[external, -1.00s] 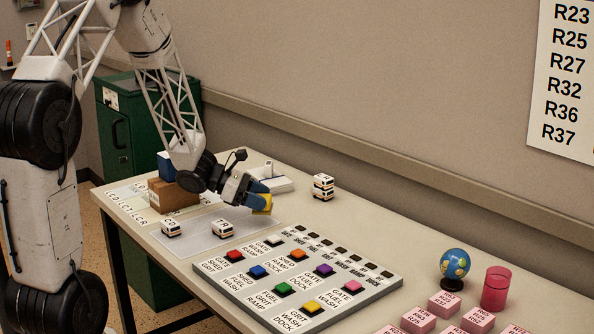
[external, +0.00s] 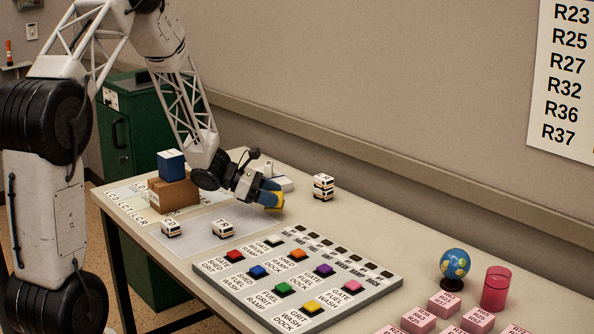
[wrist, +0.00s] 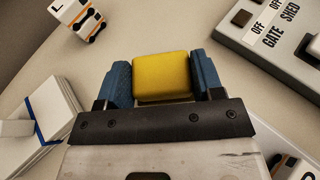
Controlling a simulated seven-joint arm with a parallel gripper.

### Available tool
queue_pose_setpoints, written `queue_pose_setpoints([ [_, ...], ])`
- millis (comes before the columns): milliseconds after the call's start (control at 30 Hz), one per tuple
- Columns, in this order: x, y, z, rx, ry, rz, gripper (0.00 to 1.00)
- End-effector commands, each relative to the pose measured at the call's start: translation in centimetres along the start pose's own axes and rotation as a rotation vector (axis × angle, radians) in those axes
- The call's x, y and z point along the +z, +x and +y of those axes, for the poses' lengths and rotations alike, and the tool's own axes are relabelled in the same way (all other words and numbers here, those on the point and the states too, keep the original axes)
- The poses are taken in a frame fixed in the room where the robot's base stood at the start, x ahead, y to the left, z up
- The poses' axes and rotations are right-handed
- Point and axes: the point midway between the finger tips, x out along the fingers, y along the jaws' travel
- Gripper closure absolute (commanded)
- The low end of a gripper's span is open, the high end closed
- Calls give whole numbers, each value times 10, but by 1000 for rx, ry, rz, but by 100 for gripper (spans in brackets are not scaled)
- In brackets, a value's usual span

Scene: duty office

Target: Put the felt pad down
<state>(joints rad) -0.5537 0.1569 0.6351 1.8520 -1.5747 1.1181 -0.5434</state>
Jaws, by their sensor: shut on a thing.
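The felt pad is a yellow block (external: 277,202), held by my gripper (external: 270,197) near the tabletop behind the button panel. In the wrist view the pad (wrist: 162,77) sits squarely between the two blue fingers of my gripper (wrist: 161,85), which are shut on its sides. I cannot tell whether the pad's underside touches the table.
The button panel (external: 242,282) lies in front, and a stack of white cards (wrist: 47,110) lies to the left in the wrist view. Bare tabletop (external: 345,225) lies to the right of the pad.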

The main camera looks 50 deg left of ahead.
Motion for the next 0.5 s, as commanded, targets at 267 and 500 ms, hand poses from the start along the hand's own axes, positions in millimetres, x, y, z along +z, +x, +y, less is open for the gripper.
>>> queue_pose_setpoints([
  [267,-24,10,0,-1,-1,0,62],
  [500,-24,10,0,0,0,0,62],
])
